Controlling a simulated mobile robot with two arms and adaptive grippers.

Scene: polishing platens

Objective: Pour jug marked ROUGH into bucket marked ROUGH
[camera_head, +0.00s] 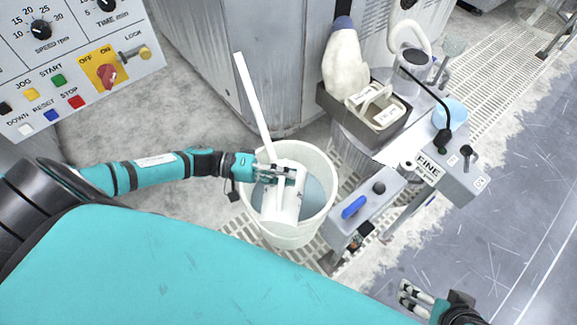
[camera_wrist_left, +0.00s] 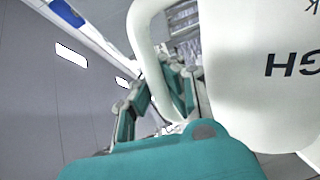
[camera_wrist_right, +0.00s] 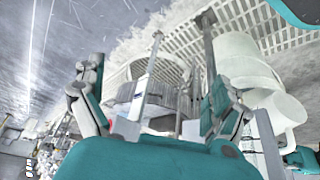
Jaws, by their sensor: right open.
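A white jug (camera_head: 283,208) is in my left gripper (camera_head: 290,174), over the mouth of a white bucket (camera_head: 291,239). The jug looks tilted in the head view. In the left wrist view the jug (camera_wrist_left: 255,95) fills the right side and shows the upside-down letters "GH". The fingers of my left gripper (camera_wrist_left: 160,100) close around its handle (camera_wrist_left: 146,50). Grey liquid (camera_head: 314,195) shows inside the bucket. The bucket's marking and the jug's contents are not visible. My right gripper (camera_head: 417,299) is open and empty at the lower right, away from the bucket.
A long white stick (camera_head: 254,105) stands up out of the bucket. A grey tray (camera_head: 385,137) and a white bottle (camera_head: 345,65) are behind. A control panel (camera_head: 75,65) is at upper left. Floor at right is clear.

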